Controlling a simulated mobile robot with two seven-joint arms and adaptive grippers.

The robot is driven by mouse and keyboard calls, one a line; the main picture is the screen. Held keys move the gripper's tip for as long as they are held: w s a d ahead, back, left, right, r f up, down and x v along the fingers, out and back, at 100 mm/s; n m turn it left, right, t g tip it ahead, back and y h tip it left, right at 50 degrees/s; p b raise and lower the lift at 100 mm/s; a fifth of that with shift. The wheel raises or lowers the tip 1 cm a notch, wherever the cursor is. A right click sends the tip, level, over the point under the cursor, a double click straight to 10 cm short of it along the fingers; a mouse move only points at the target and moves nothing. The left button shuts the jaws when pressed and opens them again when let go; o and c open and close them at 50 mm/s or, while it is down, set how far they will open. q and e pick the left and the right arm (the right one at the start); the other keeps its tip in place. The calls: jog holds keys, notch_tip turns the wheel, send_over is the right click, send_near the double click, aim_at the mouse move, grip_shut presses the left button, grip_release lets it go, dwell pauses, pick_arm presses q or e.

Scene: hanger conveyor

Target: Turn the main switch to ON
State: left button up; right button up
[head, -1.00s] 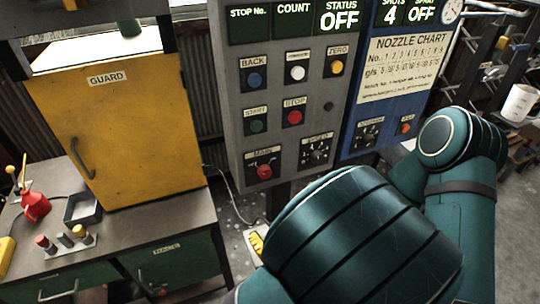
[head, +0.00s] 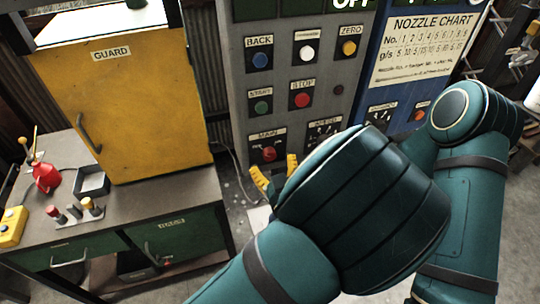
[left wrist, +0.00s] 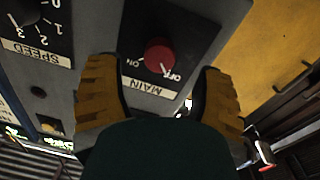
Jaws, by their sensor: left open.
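The main switch is a red round knob (head: 269,154) on a black plate low on the grey control panel. In the left wrist view the knob (left wrist: 158,54) shows close up, with ON and OFF marks and the label MAIN. A pale mark on the knob seems to point to the OFF side. My left gripper (head: 275,174) is open, its yellow fingers just below the switch in the head view. In the left wrist view the left gripper (left wrist: 157,75) has a finger on each side of the knob, with gaps between. I cannot see my right gripper.
The speed dial (head: 322,132) is right of the switch; the start button (head: 262,106) and stop button (head: 302,100) are above. A blue panel (head: 385,85) stands to the right. A yellow guard door (head: 120,100) and a bench (head: 130,210) are at left.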

aim_at(270, 157)
pick_arm(q)
jog(key=shift+x, duration=1.7)
grip_shut()
